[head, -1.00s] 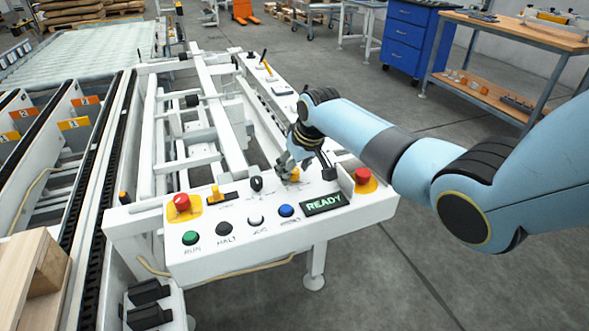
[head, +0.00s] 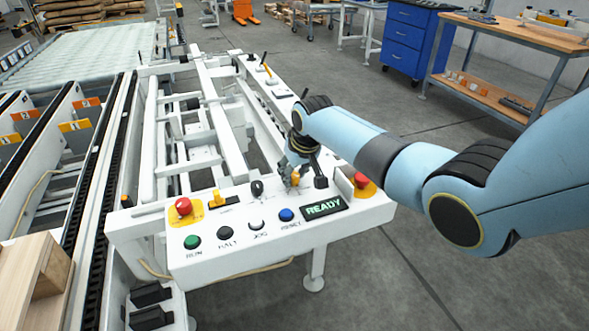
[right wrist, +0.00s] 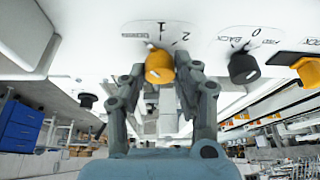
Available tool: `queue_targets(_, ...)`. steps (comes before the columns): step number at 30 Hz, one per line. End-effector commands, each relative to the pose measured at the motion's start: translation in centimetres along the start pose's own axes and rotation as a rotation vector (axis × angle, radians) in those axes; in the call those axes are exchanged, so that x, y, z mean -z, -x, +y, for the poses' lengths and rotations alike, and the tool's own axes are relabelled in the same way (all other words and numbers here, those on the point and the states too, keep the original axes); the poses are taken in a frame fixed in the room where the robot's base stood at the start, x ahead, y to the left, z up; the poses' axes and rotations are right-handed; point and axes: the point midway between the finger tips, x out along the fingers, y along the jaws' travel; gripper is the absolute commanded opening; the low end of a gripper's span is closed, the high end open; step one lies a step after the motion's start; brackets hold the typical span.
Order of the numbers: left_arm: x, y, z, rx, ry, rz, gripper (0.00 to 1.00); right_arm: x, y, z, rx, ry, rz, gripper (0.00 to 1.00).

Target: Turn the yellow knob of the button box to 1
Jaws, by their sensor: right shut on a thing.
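The button box (head: 180,265) is a white panel at the front of the frame. Its yellow knob (head: 296,178) is in the back row, partly hidden by my right gripper (head: 290,182). In the right wrist view the yellow knob (right wrist: 159,66) sits between the two fingers of my right gripper (right wrist: 160,75), which is shut on it. The marks 1 and 2 show on the panel just above the knob there, upside down. I cannot tell clearly which mark the knob points to. My left gripper is not in view.
A black knob (head: 257,188) stands left of the yellow one. A front row has green, black, white and blue buttons (head: 286,214) beside a READY display (head: 324,207).

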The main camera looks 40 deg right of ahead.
Motion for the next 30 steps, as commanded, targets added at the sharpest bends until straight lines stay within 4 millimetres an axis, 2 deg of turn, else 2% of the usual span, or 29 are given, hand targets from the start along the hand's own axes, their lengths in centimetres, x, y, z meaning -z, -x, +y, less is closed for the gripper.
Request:
queue_targets(3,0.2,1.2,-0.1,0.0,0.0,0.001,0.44,0.1,0.3,-0.2,-0.033,-0.084,-0.002,0.0)
queue_targets(9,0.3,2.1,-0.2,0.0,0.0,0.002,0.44,0.1,0.2,-0.2,-0.1,-0.242,-0.002,0.0)
queue_targets(21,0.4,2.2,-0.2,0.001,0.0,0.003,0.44,0.1,0.0,-0.3,-0.206,-0.499,0.001,0.0)
queue_targets(30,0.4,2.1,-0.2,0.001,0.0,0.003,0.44,0.1,0.0,-0.3,-0.242,-0.585,-0.001,0.0)
